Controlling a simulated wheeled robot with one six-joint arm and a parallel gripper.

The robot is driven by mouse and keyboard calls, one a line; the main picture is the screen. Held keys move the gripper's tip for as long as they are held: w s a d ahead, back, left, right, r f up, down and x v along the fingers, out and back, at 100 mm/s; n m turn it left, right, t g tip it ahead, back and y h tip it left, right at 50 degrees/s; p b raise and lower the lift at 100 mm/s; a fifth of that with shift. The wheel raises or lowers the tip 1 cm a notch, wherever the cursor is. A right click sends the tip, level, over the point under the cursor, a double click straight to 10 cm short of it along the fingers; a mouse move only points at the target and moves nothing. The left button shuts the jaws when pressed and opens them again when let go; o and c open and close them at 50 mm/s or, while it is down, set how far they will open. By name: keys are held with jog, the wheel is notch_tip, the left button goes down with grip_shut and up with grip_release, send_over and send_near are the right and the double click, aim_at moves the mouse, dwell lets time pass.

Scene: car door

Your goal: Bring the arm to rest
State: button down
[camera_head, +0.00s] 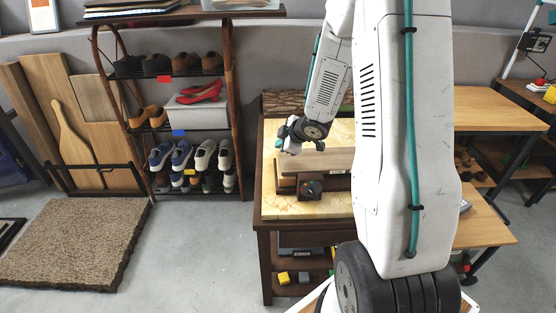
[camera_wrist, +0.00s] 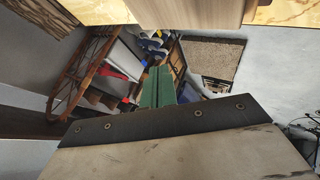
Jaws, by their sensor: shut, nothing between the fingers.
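My arm (camera_head: 405,130) fills the right middle of the head view, white with a green cable along it. It bends at the top and its forearm (camera_head: 327,80) hangs down over a table. My gripper (camera_head: 287,136) is at the forearm's lower end, pointing left, above or beside a wooden block (camera_head: 335,160) on the table; the gap between them is hard to judge. In the wrist view the green fingers (camera_wrist: 157,86) of my gripper are together and empty. A wooden block (camera_wrist: 190,10) shows at the top edge of that view.
The table (camera_head: 275,207) has a pale yellow top and a vise-like dark fixture (camera_head: 311,189). A shoe rack (camera_head: 237,130) stands left of it, also seen in the wrist view (camera_wrist: 82,75). A brown mat (camera_head: 75,243) lies on clear grey floor. Wooden desks (camera_head: 485,122) stand at right.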

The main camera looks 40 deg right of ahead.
aim_at(305, 167)
dwell(0.3)
jog(key=s+d+f+m+g+h, duration=0.1)
jog(key=s+d+m+g+h, duration=0.1)
jog(key=s, duration=0.1)
jog(key=s+d+f+m, duration=0.1)
jog(key=s+d, duration=0.1)
jog(key=shift+f+g+h, duration=0.3)
jog(key=shift+g+h, duration=0.1)
jog(key=s, duration=0.1)
jog(key=r+m+g, duration=0.1)
jog(key=s, duration=0.1)
jog(key=shift+s+d+r+m+h, duration=0.25)
jog(key=shift+s+d+m+h, duration=0.05)
jog(key=shift+s+m+h, duration=0.1)
jog(key=s+r+m+g, duration=0.1)
jog(key=s+a+r+m+g, duration=0.1)
jog(key=s+r, duration=0.1)
jog(key=s+r+h, duration=0.1)
jog(key=s, duration=0.1)
jog(key=shift+s+a+r+m+g, duration=0.1)
jog(key=shift+a+r+m+g, duration=0.2)
jog(key=shift+m+g, duration=0.1)
jog(key=s+a+r+m+y, duration=0.3)
jog(key=s+a+r, duration=1.5)
jog(key=s+a, duration=0.2)
jog(key=shift+s+a+r+g+y, duration=0.3)
jog(key=shift+a+g, duration=0.1)
jog(key=shift+a, duration=0.85)
